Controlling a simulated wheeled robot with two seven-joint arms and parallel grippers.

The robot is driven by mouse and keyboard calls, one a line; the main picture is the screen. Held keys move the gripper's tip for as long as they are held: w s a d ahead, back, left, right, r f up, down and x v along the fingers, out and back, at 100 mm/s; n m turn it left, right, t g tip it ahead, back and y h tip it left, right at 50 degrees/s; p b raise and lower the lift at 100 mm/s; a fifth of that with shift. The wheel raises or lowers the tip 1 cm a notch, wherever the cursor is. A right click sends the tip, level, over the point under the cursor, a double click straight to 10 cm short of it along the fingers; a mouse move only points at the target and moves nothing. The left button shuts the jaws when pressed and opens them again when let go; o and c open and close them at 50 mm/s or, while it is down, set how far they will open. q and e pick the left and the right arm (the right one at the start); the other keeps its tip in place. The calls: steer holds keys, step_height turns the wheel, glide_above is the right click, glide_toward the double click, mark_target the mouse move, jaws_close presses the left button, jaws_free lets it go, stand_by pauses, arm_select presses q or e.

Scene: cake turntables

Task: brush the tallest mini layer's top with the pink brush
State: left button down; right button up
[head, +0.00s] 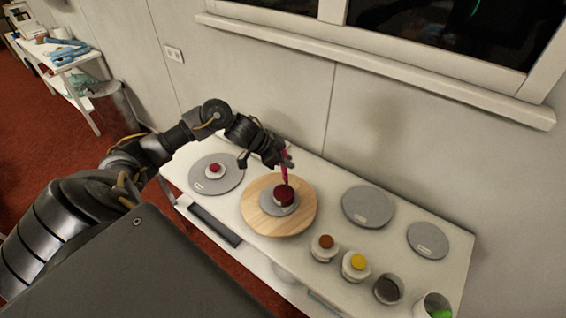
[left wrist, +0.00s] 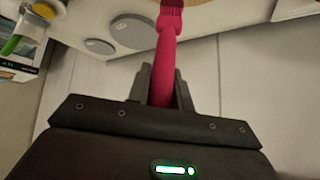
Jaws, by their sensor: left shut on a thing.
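My left gripper (head: 284,160) is shut on the pink brush (head: 285,175), which points down. Below the brush stands a dark red mini layer (head: 284,196), the largest-looking one, on a grey disc (head: 291,210) on the round wooden turntable (head: 262,222). The brush's lower end is at or just above its top; I cannot tell if they touch. My right gripper is not in view.
A grey disc (head: 205,184) bears the small red-topped layer. Two bare grey discs (head: 367,206) and (head: 428,240) lie at the right. A dark-filled cup (head: 388,289) and a cup with green inside (head: 434,306) stand at the front right. The wall (head: 300,110) is close behind the white table.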

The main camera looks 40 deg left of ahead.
arm_select(q)
steer(key=shift+w+a, duration=0.7)
steer(key=shift+a, duration=0.15)
step_height(320, 180, down, 6)
steer(key=b, duration=0.5)
steer(key=shift+w+a+f+b, duration=0.15)
steer(key=shift+w+a+b, duration=0.05)
steer(key=shift+a+b, duration=0.25)
steer(key=c, duration=1.8)
jaws_free()
steer(key=shift+c, duration=0.2)
jaws_close()
steer(key=shift+f, duration=0.4)
